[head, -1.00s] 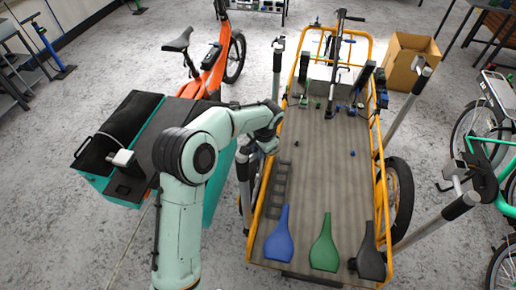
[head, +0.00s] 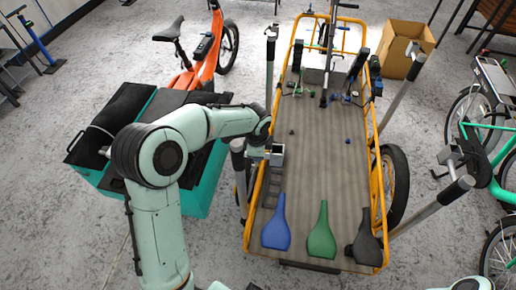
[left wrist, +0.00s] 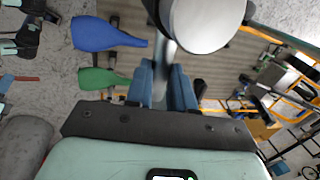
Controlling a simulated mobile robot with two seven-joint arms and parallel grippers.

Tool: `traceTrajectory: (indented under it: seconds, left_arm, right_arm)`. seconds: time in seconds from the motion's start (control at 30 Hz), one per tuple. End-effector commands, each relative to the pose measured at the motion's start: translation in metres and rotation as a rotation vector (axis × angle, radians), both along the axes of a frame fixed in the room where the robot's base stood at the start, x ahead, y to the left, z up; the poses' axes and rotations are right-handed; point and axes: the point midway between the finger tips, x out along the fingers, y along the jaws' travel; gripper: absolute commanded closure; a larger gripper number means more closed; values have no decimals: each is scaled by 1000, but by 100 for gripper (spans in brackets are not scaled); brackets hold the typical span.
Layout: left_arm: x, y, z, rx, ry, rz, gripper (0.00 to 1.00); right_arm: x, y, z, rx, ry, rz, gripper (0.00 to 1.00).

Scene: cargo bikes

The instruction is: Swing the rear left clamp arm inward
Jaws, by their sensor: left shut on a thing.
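The rear left clamp post (head: 238,160) stands beside the cargo bike's left rail, partly hidden by my left arm. It also shows in the left wrist view as a large, round silver shape (left wrist: 205,22). My left gripper (head: 264,150) is beside the post's top, over the rail. In the left wrist view its blue fingers (left wrist: 162,88) are shut on the clamp arm (left wrist: 163,66), a narrow metal bar running out from the post. A grey block (head: 277,154), apparently the clamp arm's end, shows over the left edge of the bed. My right gripper is not in view.
Blue (head: 277,225), green (head: 321,235) and dark (head: 365,240) bottle-shaped pieces lie at the near end of the bed (head: 320,165). Other clamp posts stand front left (head: 270,60), front right (head: 398,95) and rear right (head: 435,207). A teal-sided box (head: 195,190) stands left.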

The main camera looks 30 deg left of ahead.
Motion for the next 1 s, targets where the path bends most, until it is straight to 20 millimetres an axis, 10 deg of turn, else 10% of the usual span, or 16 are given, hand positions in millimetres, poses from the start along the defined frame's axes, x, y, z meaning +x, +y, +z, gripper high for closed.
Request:
traceTrajectory:
  seconds: [0.73, 0.77, 0.83, 1.0]
  left_arm:
    - [-7, -1, -1, 3, 3, -95, 100]
    - [-7, -1, -1, 3, 3, -95, 74]
    - [-7, -1, -1, 2, 3, -94, 52]
    - [-6, -1, 0, 2, 2, -92, 52]
  right_arm:
    - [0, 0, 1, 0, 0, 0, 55]
    - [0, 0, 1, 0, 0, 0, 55]
    - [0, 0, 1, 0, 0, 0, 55]
    - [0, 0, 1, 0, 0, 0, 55]
